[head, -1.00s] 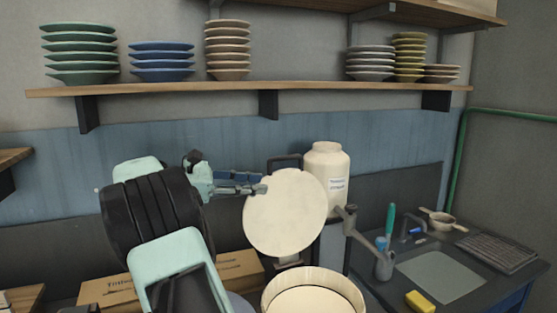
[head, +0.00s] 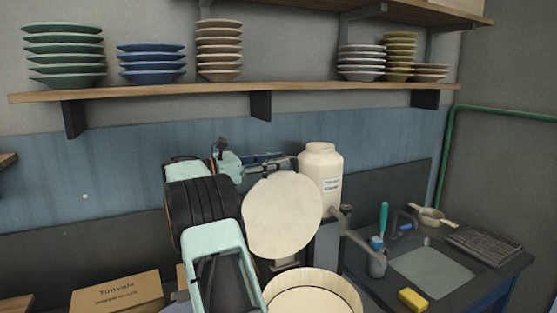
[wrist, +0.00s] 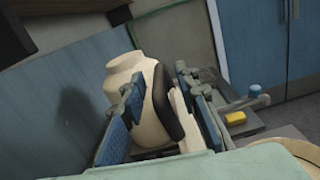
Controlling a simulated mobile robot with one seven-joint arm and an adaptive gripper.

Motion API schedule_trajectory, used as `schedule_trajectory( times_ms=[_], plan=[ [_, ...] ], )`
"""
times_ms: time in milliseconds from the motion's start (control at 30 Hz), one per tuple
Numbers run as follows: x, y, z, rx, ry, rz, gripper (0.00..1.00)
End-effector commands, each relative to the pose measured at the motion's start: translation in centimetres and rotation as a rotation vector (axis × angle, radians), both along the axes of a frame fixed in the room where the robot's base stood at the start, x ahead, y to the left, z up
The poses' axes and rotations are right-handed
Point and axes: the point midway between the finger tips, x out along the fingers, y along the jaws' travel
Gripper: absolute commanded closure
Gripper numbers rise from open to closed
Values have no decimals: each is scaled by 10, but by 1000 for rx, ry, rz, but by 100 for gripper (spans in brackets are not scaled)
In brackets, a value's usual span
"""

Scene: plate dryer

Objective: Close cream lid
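The cream lid (head: 283,215) is a round disc standing raised and tilted above the round cream tub (head: 312,283) of the dryer in the head view. My gripper (head: 288,164) is just behind the lid's upper edge, partly hidden by it. In the wrist view, the blue-padded fingers of my gripper (wrist: 158,85) are spread wide apart. A pale strip (wrist: 186,122), which looks like the lid's edge, and a dark curved part show between them. I cannot tell whether a finger touches the lid.
A cream jar (head: 320,170) stands close behind the lid, near my gripper. A grey tap-like arm (head: 360,240) and a sink (head: 430,270) are to the right. A cardboard box (head: 117,292) is at lower left. A plate shelf (head: 230,88) runs above.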

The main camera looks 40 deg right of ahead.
Motion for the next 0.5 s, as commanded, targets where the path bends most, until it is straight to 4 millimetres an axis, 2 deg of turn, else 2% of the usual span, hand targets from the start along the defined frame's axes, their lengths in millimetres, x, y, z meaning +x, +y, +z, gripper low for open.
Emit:
schedule_trajectory(
  times_ms=[133, 400, 500],
  plan=[
    [-3, -8, 0, 1, 0, 0, 71],
    [-3, -9, 0, 1, -1, 1, 71],
    [-3, -9, 0, 1, -1, 0, 82]
  ],
)
